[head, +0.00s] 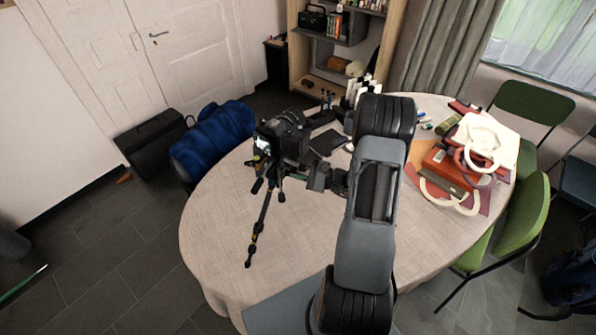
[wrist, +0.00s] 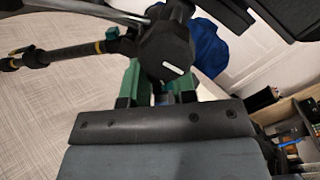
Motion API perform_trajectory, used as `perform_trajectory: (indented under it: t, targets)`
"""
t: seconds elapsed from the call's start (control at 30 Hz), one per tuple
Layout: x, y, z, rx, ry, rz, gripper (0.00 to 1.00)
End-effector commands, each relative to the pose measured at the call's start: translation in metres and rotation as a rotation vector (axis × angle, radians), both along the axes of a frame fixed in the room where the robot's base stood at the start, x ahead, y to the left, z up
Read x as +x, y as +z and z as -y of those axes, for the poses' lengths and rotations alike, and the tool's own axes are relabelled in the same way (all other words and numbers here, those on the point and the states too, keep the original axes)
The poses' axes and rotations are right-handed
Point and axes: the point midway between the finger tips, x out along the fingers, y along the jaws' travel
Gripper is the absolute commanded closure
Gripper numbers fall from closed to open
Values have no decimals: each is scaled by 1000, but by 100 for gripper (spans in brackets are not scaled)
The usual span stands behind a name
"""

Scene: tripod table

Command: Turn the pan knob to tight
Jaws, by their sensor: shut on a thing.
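A black camera (head: 285,132) sits on a small tripod (head: 262,222) standing on the table at its left part. In the wrist view the black faceted pan knob (wrist: 160,45) is large, with a short white mark slanting across its face. My gripper (head: 302,174) reaches the tripod head from the right. In the wrist view my gripper (wrist: 158,88) has green-padded fingers on either side of the knob and is shut on it. The contact itself is partly hidden behind the knob. A tripod leg with yellow bands (wrist: 70,50) extends left.
The table (head: 215,235) has a pale cloth with free room at its front left. A white bag (head: 487,140) and red items lie at the right. A dark tablet-like object (head: 328,142) lies behind my gripper. Green chairs (head: 525,215) stand at the right.

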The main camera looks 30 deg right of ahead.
Motion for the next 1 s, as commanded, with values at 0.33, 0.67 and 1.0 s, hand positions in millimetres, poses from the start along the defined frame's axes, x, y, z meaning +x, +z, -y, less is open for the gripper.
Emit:
perform_trajectory:
  t: [0.33,0.67,1.0]
  targets:
    - [0,0,0,-1,0,1,49]
    - [-5,-1,7,-1,-4,2,49]
    - [-51,-3,53,-2,-6,2,49]
